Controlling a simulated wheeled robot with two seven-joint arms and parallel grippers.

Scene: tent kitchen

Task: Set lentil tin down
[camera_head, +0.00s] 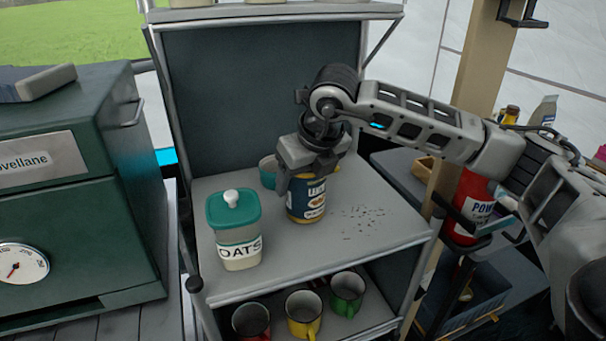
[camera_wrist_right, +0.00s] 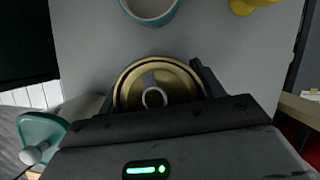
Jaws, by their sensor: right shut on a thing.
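The lentil tin (camera_head: 306,199), with a blue and cream label, is upright at the middle of the grey shelf top (camera_head: 335,258). My right gripper (camera_head: 308,172) comes down from above and is shut on the tin's upper part. In the right wrist view the tin's gold ring-pull lid (camera_wrist_right: 157,84) shows between the fingers. The tin's base looks at or very near the shelf surface; I cannot tell whether it touches. My left gripper is not in view.
An oats canister (camera_head: 238,243) with a teal lid stands left of the tin. A teal mug (camera_head: 268,171) is behind it. Dark specks (camera_head: 362,220) lie to the right on otherwise clear shelf. Several mugs (camera_head: 303,312) stand on the lower shelf.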

